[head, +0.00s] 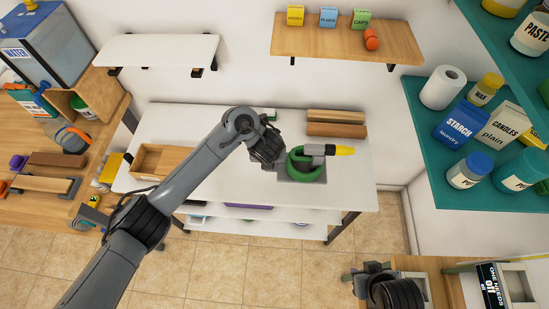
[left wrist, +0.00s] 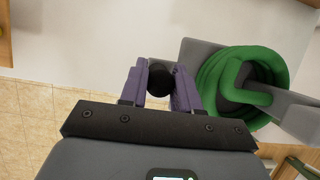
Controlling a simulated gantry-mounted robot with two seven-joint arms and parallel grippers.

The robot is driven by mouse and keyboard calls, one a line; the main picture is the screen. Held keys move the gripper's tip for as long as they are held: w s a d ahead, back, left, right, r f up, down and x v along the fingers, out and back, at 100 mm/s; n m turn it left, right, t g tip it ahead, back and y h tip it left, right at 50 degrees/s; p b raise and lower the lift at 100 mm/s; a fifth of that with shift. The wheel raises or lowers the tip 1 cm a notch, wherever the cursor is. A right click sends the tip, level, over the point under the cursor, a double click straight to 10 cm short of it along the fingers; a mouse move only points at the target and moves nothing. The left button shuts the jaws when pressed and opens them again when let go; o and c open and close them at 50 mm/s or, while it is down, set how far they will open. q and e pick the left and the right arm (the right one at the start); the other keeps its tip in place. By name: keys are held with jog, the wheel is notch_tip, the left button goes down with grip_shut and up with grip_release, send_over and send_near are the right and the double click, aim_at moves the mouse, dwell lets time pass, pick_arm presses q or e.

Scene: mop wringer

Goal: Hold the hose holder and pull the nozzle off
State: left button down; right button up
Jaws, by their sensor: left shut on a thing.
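The hose holder (head: 300,177) is a grey stand on the white table, with a green hose (head: 298,164) coiled on it. The nozzle (head: 342,150), grey with a yellow tip, sits at the top of the coil and points right. In the left wrist view, the green coil (left wrist: 207,82) and the grey holder plate (left wrist: 189,52) are right of my fingers. My left gripper (head: 273,160) is at the holder's left side. Its purple fingers (left wrist: 160,88) are shut on a black round knob (left wrist: 159,76). My right gripper (head: 368,268) is low at right, away from the holder; its fingers are unclear.
An open wooden box (head: 158,160) stands on the white table (head: 222,186) at left, and wooden blocks (head: 335,123) lie behind the holder. A wooden shelf (head: 345,43) hangs above. Teal shelves (head: 425,110) with jars and boxes are at right. The table's right end is clear.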

pick_arm(q)
jog(key=w+a+b, duration=0.2)
jog(key=w+a, duration=0.1)
jog(key=a, duration=0.5)
jog(key=shift+a, duration=0.4)
jog(key=shift+r, duration=0.1)
dwell(0.4)
jog(key=shift+f+b, duration=4.45)
jog(key=shift+f, duration=1.05)
